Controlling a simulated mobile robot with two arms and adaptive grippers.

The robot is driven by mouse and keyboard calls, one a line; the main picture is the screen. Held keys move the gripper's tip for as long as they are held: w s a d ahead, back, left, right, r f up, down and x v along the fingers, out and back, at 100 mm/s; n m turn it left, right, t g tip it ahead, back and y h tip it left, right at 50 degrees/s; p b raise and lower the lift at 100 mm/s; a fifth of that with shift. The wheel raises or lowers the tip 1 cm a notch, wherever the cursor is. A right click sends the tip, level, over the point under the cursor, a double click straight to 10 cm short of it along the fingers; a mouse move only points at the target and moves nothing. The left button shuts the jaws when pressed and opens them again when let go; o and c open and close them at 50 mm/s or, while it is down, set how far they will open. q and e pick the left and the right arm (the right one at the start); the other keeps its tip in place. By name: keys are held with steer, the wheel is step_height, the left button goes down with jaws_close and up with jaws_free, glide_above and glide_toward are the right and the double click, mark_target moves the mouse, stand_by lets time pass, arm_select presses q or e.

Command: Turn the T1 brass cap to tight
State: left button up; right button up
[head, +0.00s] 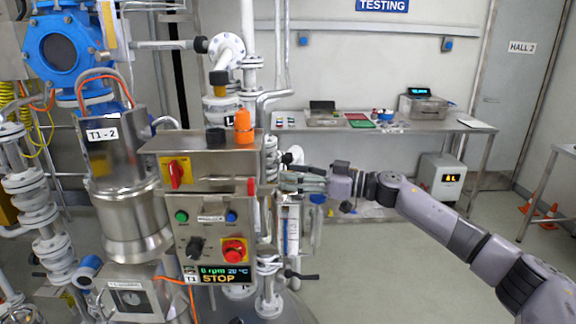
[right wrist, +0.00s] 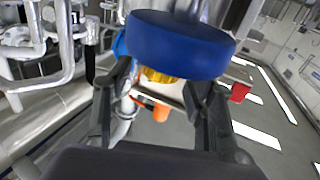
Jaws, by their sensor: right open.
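My right gripper (head: 287,183) reaches in from the right and stands just right of the control box, beside the pipes and the sight tube. In the right wrist view its two fingers (right wrist: 160,92) are apart with nothing clamped between them. A large blue round knob or cap (right wrist: 180,43) fills the top of that view, and a yellow-gold part (right wrist: 163,77) shows partly hidden below it, between the fingers. I cannot tell for sure whether this gold part is the T1 brass cap. A blue cap (head: 317,199) shows just below the gripper in the head view. My left gripper is out of view.
The control box (head: 206,215) with its red stop button (head: 234,250) and STOP display (head: 222,274) stands close left of the gripper. An orange lamp (head: 243,128) stands on top. A steel bench (head: 445,124) is at the back.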

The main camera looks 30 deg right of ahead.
steer(key=shift+x, duration=1)
